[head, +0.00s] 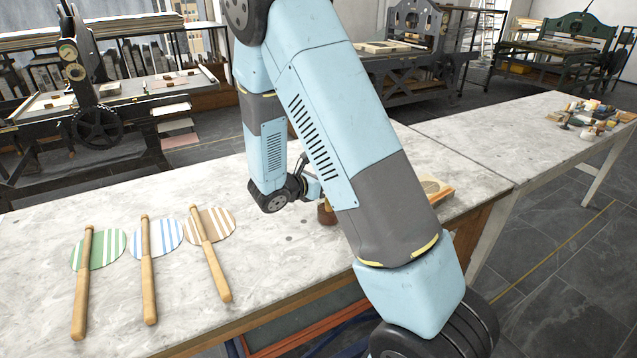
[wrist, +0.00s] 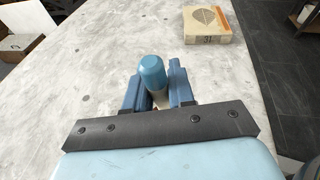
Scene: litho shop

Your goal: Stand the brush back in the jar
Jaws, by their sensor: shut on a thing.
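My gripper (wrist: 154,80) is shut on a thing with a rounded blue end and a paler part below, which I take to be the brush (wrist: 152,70). It sits between the two blue fingers, above or at the marble table; its lower end is hidden. In the head view my arm hides most of the gripper. A small brown thing (head: 326,213) shows on the table beside my arm, mostly covered; I cannot tell whether it is the jar. No jar shows clearly in either view.
Three round striped pieces, green (head: 112,247), blue (head: 166,236) and brown (head: 219,222), lie left with wooden handles across them. A second table (head: 480,125) holds clutter. Marble around my gripper is mostly clear.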

